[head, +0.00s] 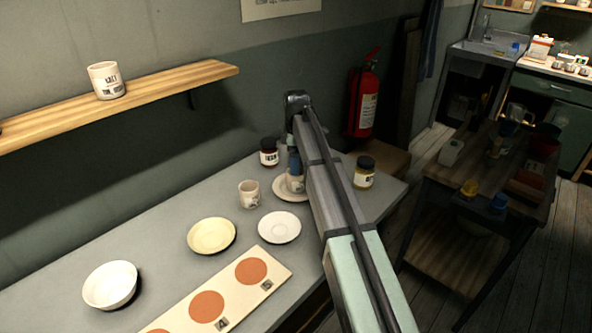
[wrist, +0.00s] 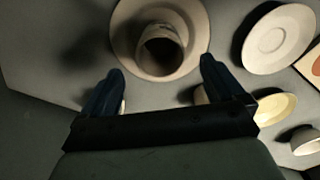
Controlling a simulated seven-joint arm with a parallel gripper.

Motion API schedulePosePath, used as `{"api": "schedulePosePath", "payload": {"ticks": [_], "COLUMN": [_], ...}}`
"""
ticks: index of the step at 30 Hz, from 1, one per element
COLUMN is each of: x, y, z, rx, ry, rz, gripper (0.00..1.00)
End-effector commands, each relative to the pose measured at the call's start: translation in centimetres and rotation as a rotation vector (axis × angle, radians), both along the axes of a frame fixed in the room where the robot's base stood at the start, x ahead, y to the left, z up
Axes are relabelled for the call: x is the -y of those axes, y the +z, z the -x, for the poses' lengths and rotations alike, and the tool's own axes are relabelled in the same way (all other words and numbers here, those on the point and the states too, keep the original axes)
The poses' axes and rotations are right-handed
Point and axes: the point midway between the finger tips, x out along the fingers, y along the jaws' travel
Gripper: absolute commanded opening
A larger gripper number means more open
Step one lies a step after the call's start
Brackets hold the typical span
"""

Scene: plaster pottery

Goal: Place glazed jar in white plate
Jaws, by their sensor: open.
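A small cream jar with dark lettering (head: 295,184) stands upright on a pale plate (head: 278,192), partly hidden by my arm. In the wrist view the open-topped jar (wrist: 161,49) sits inside the rim of that plate (wrist: 124,30). My gripper (wrist: 156,75) is open, its two dark blue fingers apart with nothing held between them. The jar shows just beyond the fingertips, centred between them. In the head view my gripper (head: 295,165) is mostly hidden by my arm, close to the jar. I cannot tell from the pictures which vessel is the glazed one.
A similar cream cup (head: 249,195) stands left of the plate. A dark-lidded red jar (head: 268,153) and a dark-lidded amber jar (head: 364,173) stand nearby. A white plate (head: 279,227), a yellowish dish (head: 211,236), a white bowl (head: 110,285) and a board (head: 230,293) lie nearer.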

Motion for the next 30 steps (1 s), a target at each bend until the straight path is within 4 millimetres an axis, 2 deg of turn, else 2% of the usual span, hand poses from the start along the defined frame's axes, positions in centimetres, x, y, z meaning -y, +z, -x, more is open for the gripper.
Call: {"api": "schedulePosePath", "payload": {"ticks": [1,6,12,30], "x": [0.0,0.0,0.0,0.0], "y": [1.0,3.5,5.2,5.5], "z": [-0.1,-0.1,0.0,0.0], "rx": [0.001,0.000,0.000,-0.001], "ry": [0.000,0.000,0.000,0.000], "rz": [0.000,0.000,0.000,0.000], "gripper": [0.95,0.95,0.95,0.95]}}
